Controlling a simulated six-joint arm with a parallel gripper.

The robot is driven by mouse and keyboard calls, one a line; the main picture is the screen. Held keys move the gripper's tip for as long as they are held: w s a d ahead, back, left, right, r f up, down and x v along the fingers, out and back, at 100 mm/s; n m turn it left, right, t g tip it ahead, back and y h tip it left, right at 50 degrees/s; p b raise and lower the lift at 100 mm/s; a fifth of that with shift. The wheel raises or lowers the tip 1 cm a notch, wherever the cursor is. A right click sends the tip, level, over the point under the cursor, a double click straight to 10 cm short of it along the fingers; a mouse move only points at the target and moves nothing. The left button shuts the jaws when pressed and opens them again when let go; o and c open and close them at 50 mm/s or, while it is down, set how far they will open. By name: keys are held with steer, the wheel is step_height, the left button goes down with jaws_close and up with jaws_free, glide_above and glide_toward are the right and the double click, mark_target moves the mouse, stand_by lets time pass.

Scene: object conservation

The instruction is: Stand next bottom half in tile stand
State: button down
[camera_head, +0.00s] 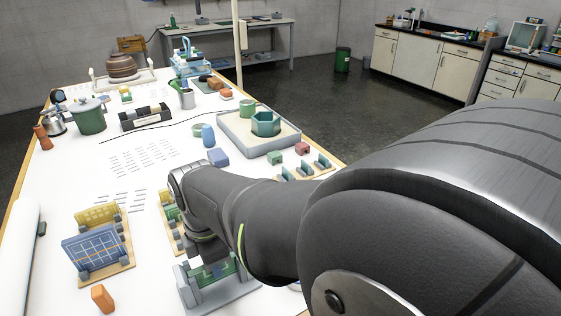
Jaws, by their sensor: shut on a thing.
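My gripper (212,268) points down at the front middle of the table, with its fingers mostly hidden by my arm. It is shut on a green tile piece (222,272) with pale markings, held upright at a grey stand (190,296) with upright posts. I cannot tell whether the piece rests in the stand. A wooden rack to the left holds a blue tile (95,248) with pale grid lines and, behind it, a yellow tile (97,215). Another wooden rack (168,232) with green and yellow pieces is partly hidden behind my wrist.
An orange block (102,298) stands in front of the blue tile. A white roll (20,255) lies along the left edge. A grey tray (232,136) with a green hexagonal ring and small racks (305,168) lie beyond my arm.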

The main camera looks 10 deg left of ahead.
steer(key=shift+f, duration=1.05)
stand_by(0.8)
steer(key=c, duration=1.3)
jaws_free()
step_height(320, 180, up, 18)
steer(key=shift+f, duration=0.25)
steer(key=shift+o, duration=0.3)
